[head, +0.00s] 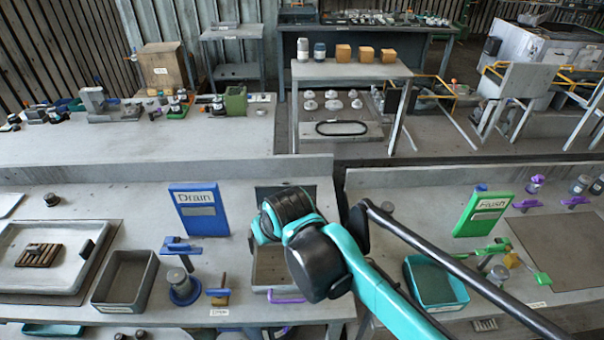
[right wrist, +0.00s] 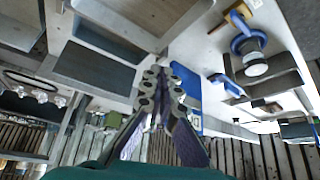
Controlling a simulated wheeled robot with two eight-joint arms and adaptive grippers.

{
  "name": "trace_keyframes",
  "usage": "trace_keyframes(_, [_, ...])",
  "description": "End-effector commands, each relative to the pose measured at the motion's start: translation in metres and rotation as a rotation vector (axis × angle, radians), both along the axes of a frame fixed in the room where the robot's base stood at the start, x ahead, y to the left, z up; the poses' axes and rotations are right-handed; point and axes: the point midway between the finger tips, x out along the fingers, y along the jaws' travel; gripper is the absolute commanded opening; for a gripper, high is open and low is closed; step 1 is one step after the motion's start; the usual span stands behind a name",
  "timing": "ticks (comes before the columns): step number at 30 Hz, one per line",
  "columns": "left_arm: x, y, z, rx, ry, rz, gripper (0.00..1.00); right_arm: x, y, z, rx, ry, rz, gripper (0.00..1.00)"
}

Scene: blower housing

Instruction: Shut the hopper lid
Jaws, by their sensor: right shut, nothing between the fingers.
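The hopper (head: 264,278) is a grey open-topped box on the near bench, with a purple bar at its front. My right arm covers much of it in the head view. A grey panel that looks like its lid stands raised behind it (head: 326,194), largely hidden by my wrist. In the right wrist view, which looks upside down, speckled contents (right wrist: 150,12) show inside the hopper, and the grey panel (right wrist: 95,66) is left of my gripper. My right gripper (right wrist: 158,78) is shut and empty near the panel; I cannot tell whether it touches. My left gripper is not in view.
The blue Drain sign (head: 199,211) stands left of the hopper, and the green Flush sign (head: 483,213) to the right. A grey bin (head: 103,297), a blue-based valve (head: 182,286) and a teal bin (head: 411,280) flank it. A low wall (head: 200,172) runs behind.

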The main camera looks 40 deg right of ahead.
Motion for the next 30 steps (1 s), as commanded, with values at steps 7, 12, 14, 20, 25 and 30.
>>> trace_keyframes(7, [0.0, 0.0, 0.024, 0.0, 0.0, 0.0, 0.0, 0.112, -0.071, 0.052, 0.03, 0.113, -0.194, 0.0])
trace_keyframes(12, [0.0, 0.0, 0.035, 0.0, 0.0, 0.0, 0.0, 0.174, -0.125, 0.051, 0.051, 0.182, -0.316, 0.0])
trace_keyframes(14, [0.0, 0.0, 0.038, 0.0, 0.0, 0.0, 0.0, 0.189, -0.142, 0.047, 0.057, 0.201, -0.35, 0.0])
trace_keyframes(20, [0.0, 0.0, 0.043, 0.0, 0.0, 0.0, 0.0, 0.218, -0.177, 0.032, 0.07, 0.24, -0.422, 0.0])
trace_keyframes(25, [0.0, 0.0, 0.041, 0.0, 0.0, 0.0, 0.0, 0.225, -0.186, 0.02, 0.074, 0.25, -0.438, 0.0])
trace_keyframes(30, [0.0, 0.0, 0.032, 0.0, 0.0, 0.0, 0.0, 0.231, -0.19, -0.007, 0.073, 0.249, -0.437, 0.0])
